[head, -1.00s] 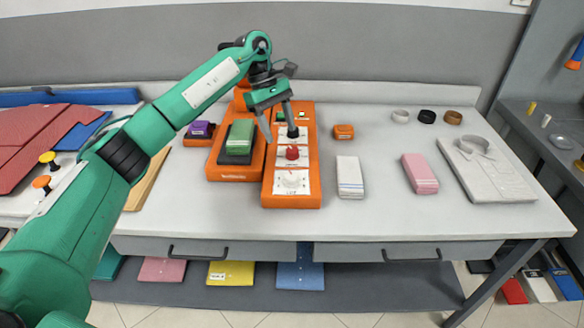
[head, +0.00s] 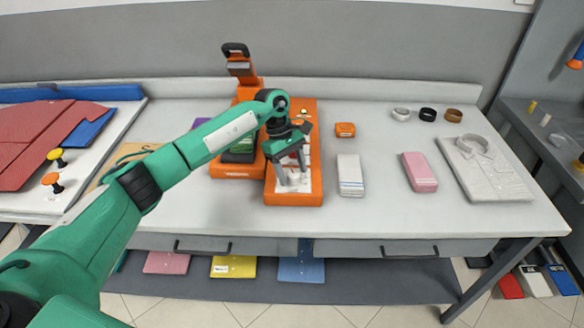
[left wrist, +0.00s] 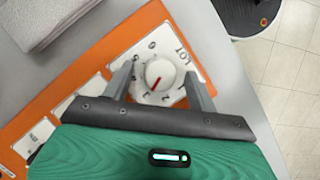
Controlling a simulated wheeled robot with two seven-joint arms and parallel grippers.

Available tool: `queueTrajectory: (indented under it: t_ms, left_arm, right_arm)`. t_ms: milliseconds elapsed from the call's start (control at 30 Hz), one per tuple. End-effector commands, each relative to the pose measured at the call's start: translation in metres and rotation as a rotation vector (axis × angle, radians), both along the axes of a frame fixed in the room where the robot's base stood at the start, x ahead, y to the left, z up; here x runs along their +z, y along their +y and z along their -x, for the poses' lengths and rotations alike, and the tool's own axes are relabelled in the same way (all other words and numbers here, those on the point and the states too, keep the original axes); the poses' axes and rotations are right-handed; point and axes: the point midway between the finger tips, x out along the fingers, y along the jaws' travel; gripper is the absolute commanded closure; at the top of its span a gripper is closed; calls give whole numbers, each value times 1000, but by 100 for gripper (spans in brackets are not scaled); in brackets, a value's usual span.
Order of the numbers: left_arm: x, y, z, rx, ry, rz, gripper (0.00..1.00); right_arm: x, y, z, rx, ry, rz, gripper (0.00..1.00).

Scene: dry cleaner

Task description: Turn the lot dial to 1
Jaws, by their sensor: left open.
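The lot dial (left wrist: 160,75) is a round white knob with a red pointer line, on a white plate marked LOT with figures around it. In the left wrist view the red line points toward the lower left of the picture; I cannot read which figure it meets. The dial sits at the near end of the orange control panel (head: 294,199). My left gripper (head: 292,181) is over this near end, pointing down. In the left wrist view its two open fingers stand on either side of the dial, with gaps visible. My right gripper is out of view.
Other panel controls are mostly hidden behind my left gripper. An orange stamping machine (head: 240,70) stands behind. A folded white towel (head: 350,175), a pink towel (head: 419,172) and a small orange box (head: 345,130) lie to the right. The table front is clear.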

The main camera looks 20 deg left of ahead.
Motion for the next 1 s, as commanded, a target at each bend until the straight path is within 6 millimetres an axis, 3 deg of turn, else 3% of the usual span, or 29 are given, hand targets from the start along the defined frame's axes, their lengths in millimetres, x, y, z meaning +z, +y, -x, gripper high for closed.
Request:
queueTrajectory:
  t_ms: [267, 500, 1000]
  left_arm:
    - [-2, -1, 0, 0, 0, 0, 41]
    - [-2, -1, 0, 1, 0, 0, 84]
    - [-4, 0, 1, 119, -3, -1, 86]
  right_arm:
    - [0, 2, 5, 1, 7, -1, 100]
    - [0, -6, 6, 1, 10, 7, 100]
    - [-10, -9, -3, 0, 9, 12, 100]
